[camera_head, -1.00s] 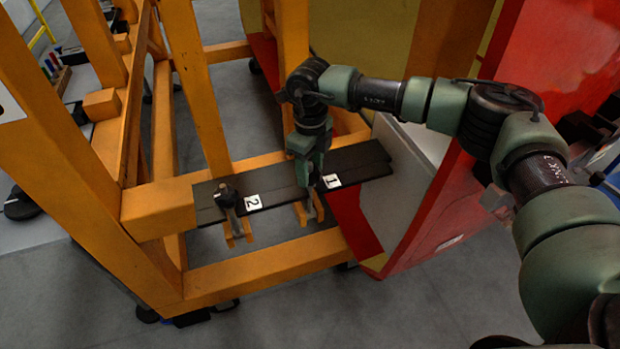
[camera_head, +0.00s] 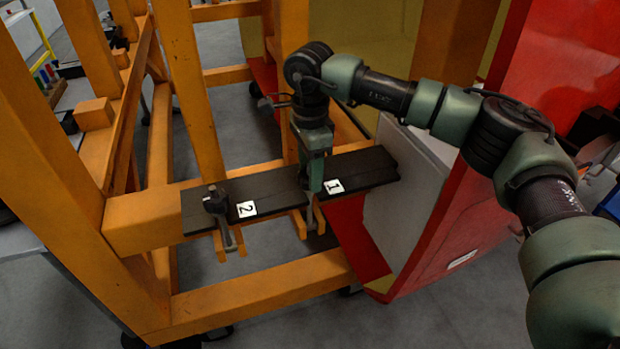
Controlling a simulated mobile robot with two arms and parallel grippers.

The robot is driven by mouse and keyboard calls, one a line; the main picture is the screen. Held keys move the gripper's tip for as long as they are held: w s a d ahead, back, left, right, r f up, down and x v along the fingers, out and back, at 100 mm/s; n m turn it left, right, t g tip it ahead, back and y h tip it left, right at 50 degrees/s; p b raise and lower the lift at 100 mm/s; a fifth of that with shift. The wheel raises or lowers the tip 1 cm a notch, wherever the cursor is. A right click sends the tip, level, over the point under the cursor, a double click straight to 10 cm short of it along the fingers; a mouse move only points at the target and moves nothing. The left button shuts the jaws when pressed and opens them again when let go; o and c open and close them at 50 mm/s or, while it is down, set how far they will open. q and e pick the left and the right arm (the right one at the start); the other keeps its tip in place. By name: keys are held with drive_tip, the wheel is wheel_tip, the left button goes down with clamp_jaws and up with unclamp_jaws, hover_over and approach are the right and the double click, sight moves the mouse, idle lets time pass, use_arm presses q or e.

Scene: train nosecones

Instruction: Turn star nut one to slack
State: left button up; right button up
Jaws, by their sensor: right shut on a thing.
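A dark bar (camera_head: 275,190) lies across the orange frame and carries white labels 1 (camera_head: 333,187) and 2 (camera_head: 246,209). My right gripper (camera_head: 313,190) points down at the bar, just left of label 1, and is shut on star nut one, which its fingers mostly hide. Below the fingers, a bolt end (camera_head: 318,219) shows between orange prongs. Star nut two (camera_head: 215,199) stands on the bar left of label 2, with its bolt hanging below. My left gripper does not show.
Orange posts (camera_head: 200,110) and a lower beam (camera_head: 260,283) surround the bar. A red nosecone panel (camera_head: 440,235) with a grey inner face (camera_head: 405,190) stands close on the right. Grey floor (camera_head: 420,310) is open in front.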

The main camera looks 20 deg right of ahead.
drive_tip(key=n+b, duration=0.1)
drive_tip(key=n, duration=0.2)
drive_tip(key=shift+n+b, duration=0.3)
drive_tip(key=n+b, duration=0.1)
drive_tip(key=n, duration=0.2)
drive_tip(key=shift+w+n, duration=0.1)
drive_tip(key=shift+n, duration=0.2)
drive_tip(key=n, duration=0.3)
drive_tip(key=shift+n+b, duration=0.3)
drive_tip(key=shift+n, duration=0.1)
drive_tip(key=shift+r+n, duration=0.1)
drive_tip(key=shift+n, duration=1.9)
drive_tip(key=o, duration=1.4)
